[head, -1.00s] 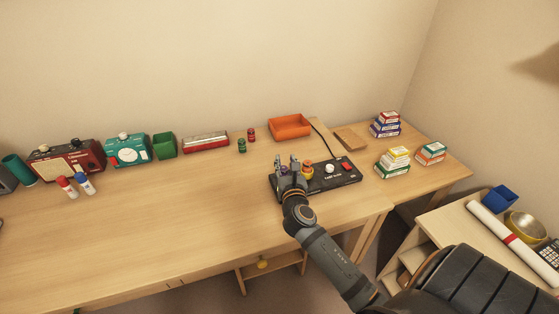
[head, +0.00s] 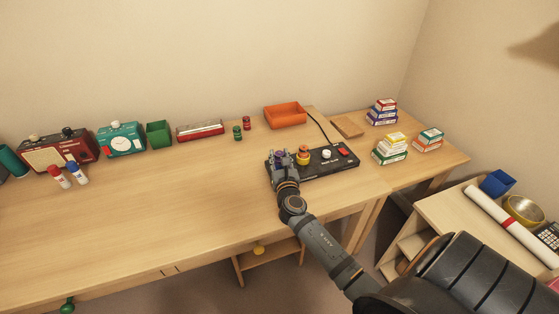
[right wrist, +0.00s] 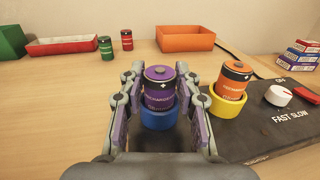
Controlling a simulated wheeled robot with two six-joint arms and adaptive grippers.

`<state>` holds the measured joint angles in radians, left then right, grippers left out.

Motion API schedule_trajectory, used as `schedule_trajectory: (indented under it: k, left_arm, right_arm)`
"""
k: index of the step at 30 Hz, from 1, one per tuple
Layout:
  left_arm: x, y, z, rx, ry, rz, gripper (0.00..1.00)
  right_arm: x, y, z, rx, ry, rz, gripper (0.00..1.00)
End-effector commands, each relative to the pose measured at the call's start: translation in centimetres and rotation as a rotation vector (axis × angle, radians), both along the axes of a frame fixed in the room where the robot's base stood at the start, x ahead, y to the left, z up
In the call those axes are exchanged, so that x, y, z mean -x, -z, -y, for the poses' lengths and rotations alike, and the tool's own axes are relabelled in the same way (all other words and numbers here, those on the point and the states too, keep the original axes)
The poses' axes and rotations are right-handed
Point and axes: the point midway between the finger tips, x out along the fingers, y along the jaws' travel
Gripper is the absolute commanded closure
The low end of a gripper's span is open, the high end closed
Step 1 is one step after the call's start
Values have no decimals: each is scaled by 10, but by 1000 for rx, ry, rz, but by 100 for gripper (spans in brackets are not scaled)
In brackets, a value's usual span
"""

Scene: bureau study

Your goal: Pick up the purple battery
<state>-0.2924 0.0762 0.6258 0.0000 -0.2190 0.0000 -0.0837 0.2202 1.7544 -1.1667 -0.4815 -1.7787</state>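The purple battery (right wrist: 160,88) stands upright in a blue ring holder (right wrist: 158,118) on the black charger (head: 332,163), seen close up in the right wrist view. My right gripper (right wrist: 160,82) is open, with one finger on each side of the battery and the tips close to its sides. I cannot tell whether either finger touches it. In the head view my right gripper (head: 283,156) is over the left end of the charger and mostly hides the purple battery. My left gripper is not in view.
An orange battery (right wrist: 232,82) stands in a yellow holder (right wrist: 226,106) just right of the right finger. The charger also has a white dial (right wrist: 278,95) and a red switch (head: 343,152). Green and red batteries, an orange tray (head: 285,116) and stacked boxes stand behind. The desk's front left is clear.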

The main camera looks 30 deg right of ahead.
Motion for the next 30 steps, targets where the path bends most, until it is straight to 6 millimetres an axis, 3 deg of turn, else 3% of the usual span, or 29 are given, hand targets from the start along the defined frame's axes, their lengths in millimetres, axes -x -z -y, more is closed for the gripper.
schedule_trajectory:
  k: [6,14,22,30]
  left_arm:
    - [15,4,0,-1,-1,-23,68]
    - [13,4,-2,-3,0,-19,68]
    - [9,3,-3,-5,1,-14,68]
    - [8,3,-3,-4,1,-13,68]
  right_arm:
    - [-33,0,15,-1,0,0,67]
    - [-37,0,17,-1,0,0,67]
    - [-36,0,17,-1,0,0,100]
    - [-36,0,17,-1,0,0,100]
